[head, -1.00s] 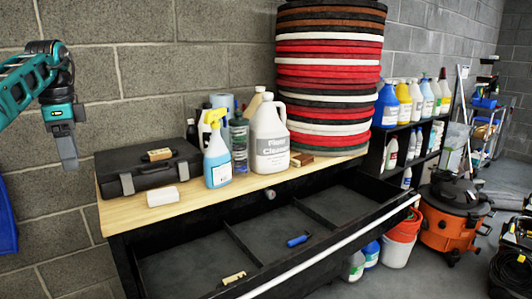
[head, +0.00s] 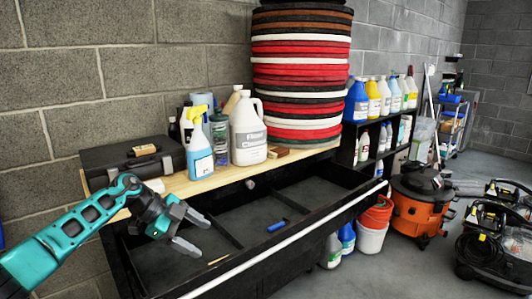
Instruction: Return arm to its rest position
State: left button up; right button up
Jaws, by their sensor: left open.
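My left gripper (head: 200,233) is open and empty in the head view. Its two grey fingers point right, over the left part of the open black drawer (head: 290,245). My teal left arm comes in from the lower left and covers the front left corner of the wooden worktop (head: 225,178). My right gripper is not in view.
On the worktop stand a black case (head: 118,160), a spray bottle (head: 200,150), a white jug (head: 248,132) and a tall stack of pads (head: 298,75). The drawer holds a blue item (head: 277,225). An orange vacuum (head: 420,205) stands on the floor at right.

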pick_arm(q)
jog(key=s+d+f+n+t+h, duration=0.1)
jog(key=s+d+f+t+h, duration=0.25)
jog(key=d, duration=0.35)
jog(key=s+d+f+n+t+h, duration=0.1)
jog(key=s+d+f+t+h, duration=0.1)
jog(key=s+d+h, duration=0.4)
jog(key=s+a+f+n+t+y, duration=0.1)
jog(key=s+a+f+n+y, duration=0.5)
jog(key=s, duration=0.5)
jog(key=s+a+f+n+t+y, duration=0.2)
jog(key=s+a+f+n+y, duration=0.5)
jog(key=s+f+n+y, duration=0.2)
jog(key=shift+s+f+n+y, duration=0.35)
jog(key=shift+s+y, duration=0.2)
jog(key=shift+s, duration=0.7)
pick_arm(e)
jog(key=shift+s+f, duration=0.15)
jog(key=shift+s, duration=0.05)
